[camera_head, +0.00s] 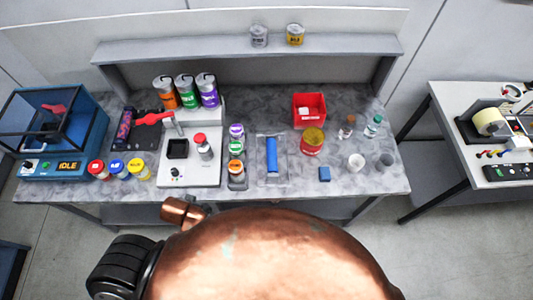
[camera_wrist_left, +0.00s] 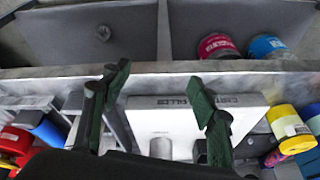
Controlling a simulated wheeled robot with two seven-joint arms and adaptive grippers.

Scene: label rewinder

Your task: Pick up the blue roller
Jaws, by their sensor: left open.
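The blue roller (camera_head: 272,155) lies lengthwise on a clear-grey tray (camera_head: 261,177) near the middle of the bench in the head view. In the left wrist view a blue cylinder (camera_wrist_left: 48,131), which looks like the roller, shows at the left edge, partly cut off. My left gripper (camera_wrist_left: 160,105) has its two dark green fingers spread apart with nothing held between them. It appears over the white cartridge filler box (camera_wrist_left: 170,115), to one side of the blue cylinder and apart from it. Neither gripper can be made out in the head view.
A copper-colored dome fills the bottom.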

